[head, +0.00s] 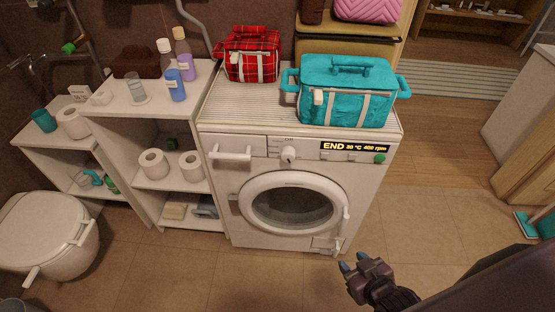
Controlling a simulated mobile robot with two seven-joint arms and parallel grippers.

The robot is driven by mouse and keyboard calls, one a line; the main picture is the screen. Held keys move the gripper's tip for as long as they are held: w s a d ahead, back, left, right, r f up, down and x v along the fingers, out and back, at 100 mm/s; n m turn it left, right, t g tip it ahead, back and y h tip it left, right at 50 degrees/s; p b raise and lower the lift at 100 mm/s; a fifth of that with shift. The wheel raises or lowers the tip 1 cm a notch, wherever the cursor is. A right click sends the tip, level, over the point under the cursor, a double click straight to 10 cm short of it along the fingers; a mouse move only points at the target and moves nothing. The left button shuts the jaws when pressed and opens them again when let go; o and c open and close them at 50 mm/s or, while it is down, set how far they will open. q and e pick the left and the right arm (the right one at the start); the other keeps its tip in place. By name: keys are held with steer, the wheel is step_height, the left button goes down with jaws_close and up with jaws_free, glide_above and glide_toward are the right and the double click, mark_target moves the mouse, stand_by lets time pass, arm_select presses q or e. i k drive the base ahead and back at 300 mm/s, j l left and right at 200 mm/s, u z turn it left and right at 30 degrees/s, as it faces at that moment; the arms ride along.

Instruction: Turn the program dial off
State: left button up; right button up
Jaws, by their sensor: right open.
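The program dial (289,155) is a small white knob on the front panel of the white washing machine (218,201), right of the drawer handle. The panel's dark display (354,147) reads "END 30 °C 400 rpm" in yellow. A green round button (380,158) sits right of the dial, below the display. The round door (292,205) looks closed. My right gripper (354,263) is low in front of the machine, at its lower right. It is open and empty, well apart from the dial. My left gripper is not in view.
A red plaid bag (249,54) and a turquoise bag (347,88) stand on top of the machine. White shelves (117,101) with bottles and toilet rolls stand close on its left, with a toilet (47,228) further left.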

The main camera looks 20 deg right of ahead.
mark_target(288, 154)
steer(key=k+j+z, duration=0.1)
steer(key=j+z, duration=0.25)
steer(key=j, duration=1.3)
